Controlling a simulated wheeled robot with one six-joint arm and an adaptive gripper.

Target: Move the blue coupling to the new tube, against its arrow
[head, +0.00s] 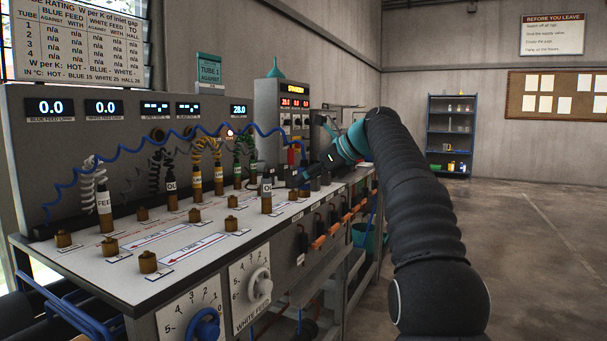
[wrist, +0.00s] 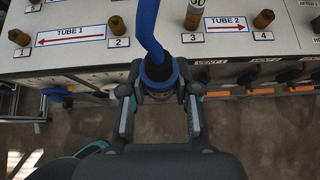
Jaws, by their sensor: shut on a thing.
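My gripper (wrist: 160,92) is shut on the blue coupling (wrist: 158,75), whose blue hose runs up out of the wrist view. In the head view my gripper (head: 302,178) is at the bench's front edge, small and dark, and the coupling is hard to make out. On the bench, the TUBE 1 label (wrist: 72,34) has a red arrow pointing left, between bare brass port 1 (wrist: 19,37) and bare port 2 (wrist: 117,25). The TUBE 2 label (wrist: 225,24) has a red arrow pointing right, between port 3, under a white-labelled coupling (wrist: 195,12), and bare port 4 (wrist: 263,18).
More ports and several labelled couplings, such as the FEED coupling (head: 104,208), stand further back on the bench (head: 100,284). The coiled blue hose (head: 110,150) spans above them. Dials (head: 260,288) and orange-handled valves (head: 318,243) line the front. The floor at right is clear.

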